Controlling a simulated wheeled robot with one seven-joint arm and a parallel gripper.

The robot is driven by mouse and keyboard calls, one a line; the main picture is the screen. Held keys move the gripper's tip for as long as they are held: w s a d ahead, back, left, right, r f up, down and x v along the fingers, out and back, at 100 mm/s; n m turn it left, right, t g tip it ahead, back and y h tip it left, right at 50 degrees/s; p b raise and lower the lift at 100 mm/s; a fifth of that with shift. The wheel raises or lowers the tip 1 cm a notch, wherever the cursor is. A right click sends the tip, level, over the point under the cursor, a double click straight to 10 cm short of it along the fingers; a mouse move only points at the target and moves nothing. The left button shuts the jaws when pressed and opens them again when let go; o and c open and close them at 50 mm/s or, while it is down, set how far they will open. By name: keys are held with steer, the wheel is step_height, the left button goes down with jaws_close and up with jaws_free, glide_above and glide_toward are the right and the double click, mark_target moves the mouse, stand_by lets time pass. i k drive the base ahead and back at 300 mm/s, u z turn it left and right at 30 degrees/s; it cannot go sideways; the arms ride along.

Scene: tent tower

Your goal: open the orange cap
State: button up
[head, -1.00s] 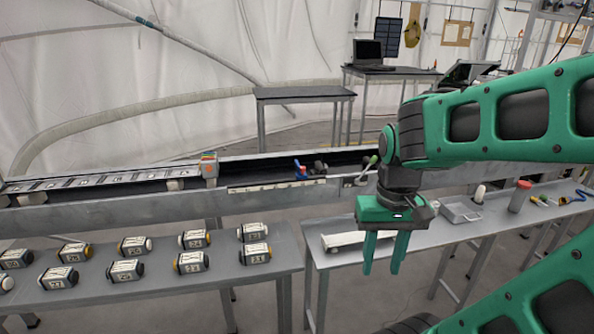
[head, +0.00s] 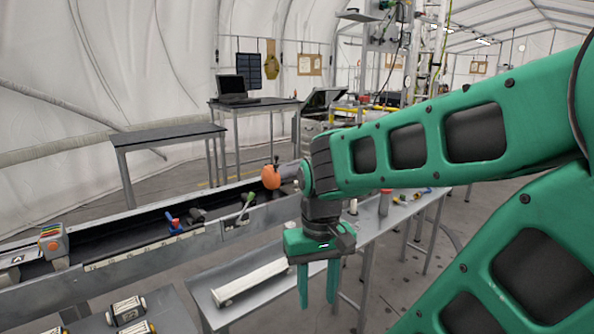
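A rounded orange thing (head: 271,177) with a small dark top stands at the far part of the conveyor, just left of my arm; I cannot tell whether it is the orange cap. My gripper (head: 318,298) is green and points down, with its two fingers apart and nothing between them. It hangs in front of the orange thing, lower and to the right in the picture, apart from it. The gripper is over the right-hand grey table's near side. Part of that table is hidden behind my arm and gripper.
The conveyor (head: 140,262) runs across the left, bearing a blue-and-red part (head: 174,222) and a green-topped lever (head: 246,207). A white bar (head: 250,281) lies on the right table. Battery-like cylinders (head: 127,310) sit lower left.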

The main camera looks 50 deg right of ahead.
mark_target(270, 177)
steer(key=z, duration=2.95)
steer(key=i, duration=0.55)
steer(key=u, duration=1.95)
